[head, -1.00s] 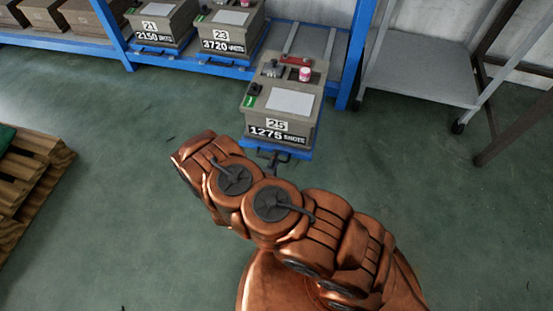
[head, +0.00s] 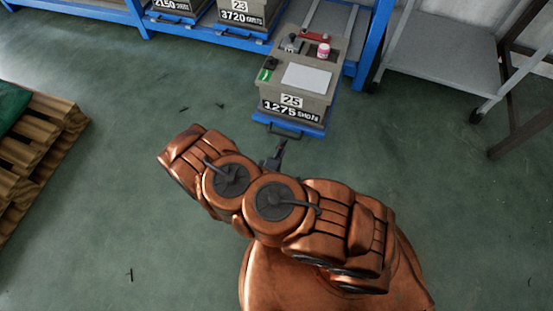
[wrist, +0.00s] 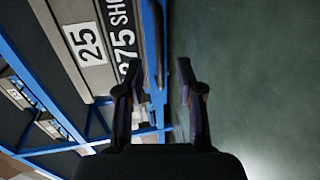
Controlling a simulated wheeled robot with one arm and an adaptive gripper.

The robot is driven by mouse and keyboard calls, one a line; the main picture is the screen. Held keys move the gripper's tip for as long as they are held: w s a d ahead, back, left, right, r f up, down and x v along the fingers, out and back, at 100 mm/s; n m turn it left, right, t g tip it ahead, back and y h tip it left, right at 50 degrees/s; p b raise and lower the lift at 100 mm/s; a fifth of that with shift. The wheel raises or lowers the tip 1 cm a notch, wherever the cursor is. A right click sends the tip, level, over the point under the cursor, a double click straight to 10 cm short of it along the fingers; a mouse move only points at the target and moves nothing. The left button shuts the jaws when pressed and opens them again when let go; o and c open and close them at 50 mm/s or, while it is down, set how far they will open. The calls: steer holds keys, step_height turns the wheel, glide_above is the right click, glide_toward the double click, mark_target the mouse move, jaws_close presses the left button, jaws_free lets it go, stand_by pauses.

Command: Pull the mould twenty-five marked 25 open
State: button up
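Mould 25 (head: 296,90) is a grey-beige block with a "25" label and a "1275 SHOTS" plate. It sits on a blue slide-out tray (head: 318,131) that juts out from the blue rack over the floor. The tray's dark handle (head: 285,131) is at its front. My gripper (head: 274,157) is just in front of the handle, apart from it. In the wrist view my gripper (wrist: 160,75) is open and empty, its two dark fingers spread. The handle (wrist: 159,40) shows beyond and between the fingertips, with the mould's labelled front (wrist: 95,45) to its left.
Mould 23 (head: 248,8) and another mould (head: 180,4) stand on the blue rack (head: 200,30) behind. A grey shelf unit on wheels (head: 435,68) stands at the right. Wooden pallets (head: 45,135) lie at the left. The green floor around my arm is clear.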

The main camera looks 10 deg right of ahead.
steer(key=shift+v, duration=2.65)
steer(key=shift+d, duration=0.1)
